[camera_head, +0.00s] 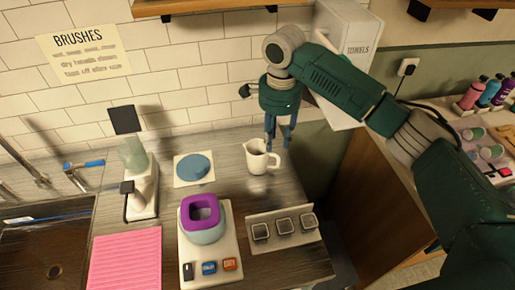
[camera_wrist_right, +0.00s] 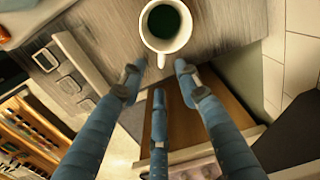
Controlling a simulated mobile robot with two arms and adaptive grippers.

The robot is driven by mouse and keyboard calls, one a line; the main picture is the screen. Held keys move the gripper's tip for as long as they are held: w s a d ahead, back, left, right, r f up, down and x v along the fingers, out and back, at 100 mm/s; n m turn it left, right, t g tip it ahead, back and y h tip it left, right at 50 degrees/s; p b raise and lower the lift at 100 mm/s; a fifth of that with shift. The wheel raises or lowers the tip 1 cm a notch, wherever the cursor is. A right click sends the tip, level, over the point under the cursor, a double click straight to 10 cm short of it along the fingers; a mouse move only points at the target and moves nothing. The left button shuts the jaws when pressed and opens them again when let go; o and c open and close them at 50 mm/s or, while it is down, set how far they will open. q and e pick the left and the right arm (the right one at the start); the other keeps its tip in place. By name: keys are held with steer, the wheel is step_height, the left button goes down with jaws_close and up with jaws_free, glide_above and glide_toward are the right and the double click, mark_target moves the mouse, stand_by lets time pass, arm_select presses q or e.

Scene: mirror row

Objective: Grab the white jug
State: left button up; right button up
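The white jug (camera_head: 257,158) stands upright on the counter, near its back right edge, with its handle to the right. In the right wrist view the jug (camera_wrist_right: 166,46) is at the top centre, seen from above, with a dark green inside. My right gripper (camera_head: 279,140) points down just right of and behind the jug in the head view. In the wrist view its three blue fingers (camera_wrist_right: 158,72) are spread, with nothing between them, and the jug lies just beyond the tips. Whether a finger touches it I cannot tell. My left gripper is not in view.
On the counter (camera_head: 265,267) are a blue disc on a white pad (camera_head: 180,181), a purple-topped device (camera_head: 205,236), a tray of small square cups (camera_head: 252,218) and a pink mat (camera_head: 124,261). A sink (camera_head: 48,262) lies left. A towel box (camera_head: 345,104) hangs behind my right arm.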

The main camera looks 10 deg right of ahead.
mark_target(278, 159)
steer(key=f+p, duration=0.1)
steer(key=f, duration=0.4)
steer(key=d+f+p, duration=0.1)
steer(key=f, duration=0.1)
steer(key=shift+f+p, duration=0.3)
steer(key=shift+f, duration=0.1)
step_height(278, 159, down, 2)
steer(key=shift+f, duration=0.15)
steer(key=c, duration=0.8)
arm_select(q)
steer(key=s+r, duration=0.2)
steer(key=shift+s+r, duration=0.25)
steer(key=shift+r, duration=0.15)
arm_select(e)
jaws_close()
